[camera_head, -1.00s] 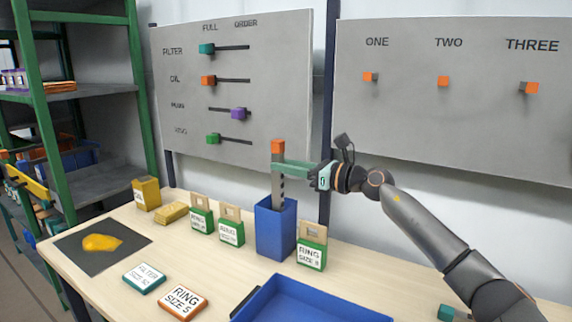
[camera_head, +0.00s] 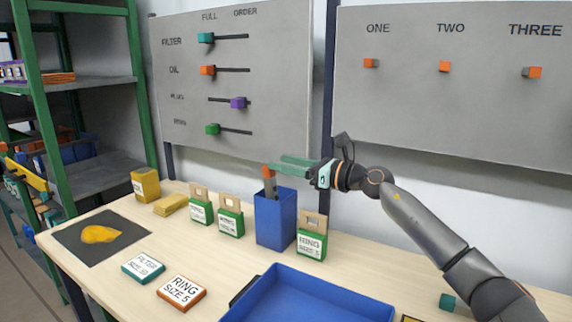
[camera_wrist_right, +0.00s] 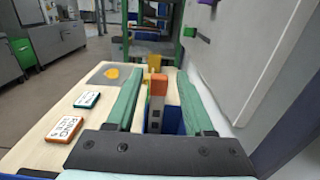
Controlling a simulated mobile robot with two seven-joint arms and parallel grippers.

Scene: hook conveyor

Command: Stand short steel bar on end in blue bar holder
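The short steel bar (camera_head: 270,187) has an orange end (camera_head: 268,171) on top. It stands in the blue bar holder (camera_head: 275,221), leaning slightly, its lower part hidden inside. My right gripper (camera_head: 283,166) is just above the holder, its fingers around the bar's top. In the right wrist view, the green fingers of the right gripper (camera_wrist_right: 159,95) are spread, with gaps on both sides of the orange bar end (camera_wrist_right: 158,86). Part of the blue holder (camera_wrist_right: 172,121) shows below. My left gripper is not in view.
Green ring boxes (camera_head: 311,244) flank the holder closely. A blue tray (camera_head: 262,284) lies in front. A dark mat (camera_head: 72,237) with a yellow patch is at the left. Wall panels with sliders (camera_head: 230,102) and pegs (camera_head: 455,110) stand behind.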

